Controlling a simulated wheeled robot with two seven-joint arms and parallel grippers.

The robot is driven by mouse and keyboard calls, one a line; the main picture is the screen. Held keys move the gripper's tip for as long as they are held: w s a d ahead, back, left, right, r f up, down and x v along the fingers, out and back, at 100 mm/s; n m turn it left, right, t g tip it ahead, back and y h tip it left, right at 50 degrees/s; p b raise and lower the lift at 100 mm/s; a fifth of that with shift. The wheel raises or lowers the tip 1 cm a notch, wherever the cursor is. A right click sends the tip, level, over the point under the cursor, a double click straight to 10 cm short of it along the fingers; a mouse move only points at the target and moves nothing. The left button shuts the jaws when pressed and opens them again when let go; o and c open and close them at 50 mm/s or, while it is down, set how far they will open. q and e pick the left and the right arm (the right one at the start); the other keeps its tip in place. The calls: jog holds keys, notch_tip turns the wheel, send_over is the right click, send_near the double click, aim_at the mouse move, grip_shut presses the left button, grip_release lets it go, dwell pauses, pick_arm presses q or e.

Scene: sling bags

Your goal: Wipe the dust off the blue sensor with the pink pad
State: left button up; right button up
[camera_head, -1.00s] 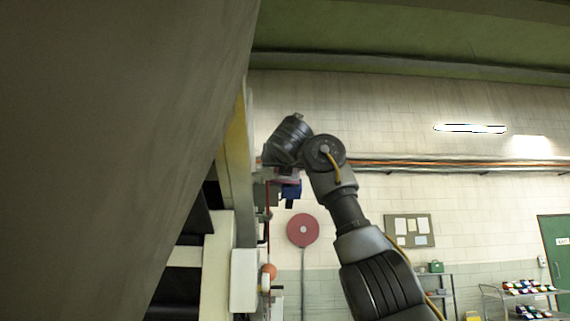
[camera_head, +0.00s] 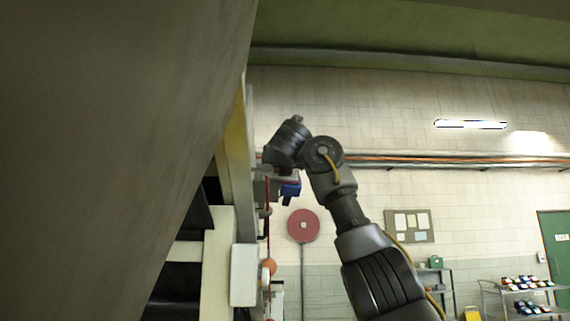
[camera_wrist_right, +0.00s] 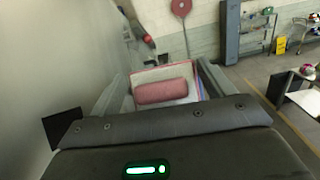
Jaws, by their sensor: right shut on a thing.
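The blue sensor (camera_head: 291,187) sticks out from the grey bracket on the machine's side in the head view, just under my right wrist. My right gripper (camera_wrist_right: 165,76) is shut on the pink pad (camera_wrist_right: 166,91), which lies between its two fingers in the right wrist view. A pale plate with blue at its right edge shows behind the pad there. In the head view the gripper's fingers are mostly hidden, with a thin pale pink strip right above the sensor. I cannot tell whether the pad touches the sensor, and dust is too small to see. My left gripper is out of view.
A large grey-brown surface (camera_head: 100,150) fills the left of the head view. A cream machine frame (camera_head: 217,260) stands beside it, with an orange ball (camera_head: 269,266) and a red cord. A red disc (camera_head: 303,226) is further back. The space right of my arm is open.

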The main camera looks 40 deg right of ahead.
jog(key=shift+d+f, duration=0.1)
jog(key=shift+s+d+f+b, duration=0.35)
jog(key=shift+f+b, duration=0.1)
jog(key=shift+b, duration=0.25)
jog(key=shift+s+d+f+b, duration=0.15)
jog(key=shift+s+b, duration=0.15)
jog(key=shift+s+d+f, duration=0.1)
jog(key=shift+s+d, duration=0.1)
jog(key=shift+d, duration=0.1)
